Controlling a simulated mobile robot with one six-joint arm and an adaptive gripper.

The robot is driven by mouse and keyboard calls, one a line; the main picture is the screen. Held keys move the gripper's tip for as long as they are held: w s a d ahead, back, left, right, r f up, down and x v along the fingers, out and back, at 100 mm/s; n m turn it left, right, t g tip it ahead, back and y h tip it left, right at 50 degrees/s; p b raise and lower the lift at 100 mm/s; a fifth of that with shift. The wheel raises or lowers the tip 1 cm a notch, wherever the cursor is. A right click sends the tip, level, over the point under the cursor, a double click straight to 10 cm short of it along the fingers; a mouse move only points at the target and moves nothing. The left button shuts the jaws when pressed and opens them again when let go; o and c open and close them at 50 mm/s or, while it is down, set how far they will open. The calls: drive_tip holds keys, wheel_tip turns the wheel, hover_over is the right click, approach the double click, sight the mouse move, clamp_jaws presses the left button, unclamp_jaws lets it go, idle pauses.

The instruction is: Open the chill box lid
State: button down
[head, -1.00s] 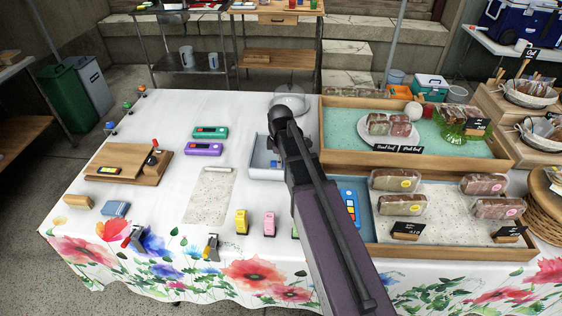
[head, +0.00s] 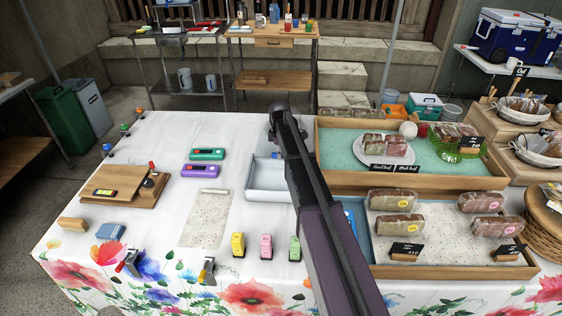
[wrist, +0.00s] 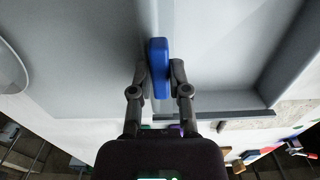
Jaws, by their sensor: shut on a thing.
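The chill box appears to be the pale grey box (head: 262,183) at the middle of the table. Its grey inside shows from above, and my arm covers its right side. In the wrist view a blue grip (wrist: 158,50) stands at the edge between a smooth grey panel (wrist: 85,60), seemingly the lid, and the box's recessed part (wrist: 225,60). My gripper (wrist: 158,72) is shut on the blue grip, one finger on each side. In the head view my arm hides the fingertips. How far the lid is open I cannot tell.
A wooden tray (head: 330,182) with packaged loaves lies right of my arm, and another is in front of it. Pink (head: 265,246), yellow and green small items stand in front of the box. A speckled mat (head: 207,222) lies to its left. A round pale dish (wrist: 10,72) is close by.

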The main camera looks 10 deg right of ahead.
drive_tip(key=shift+w+a, duration=0.2)
drive_tip(key=shift+w, duration=0.05)
drive_tip(key=c, duration=0.6)
unclamp_jaws()
drive_tip(key=shift+d, duration=0.1)
drive_tip(key=shift+r, duration=0.15)
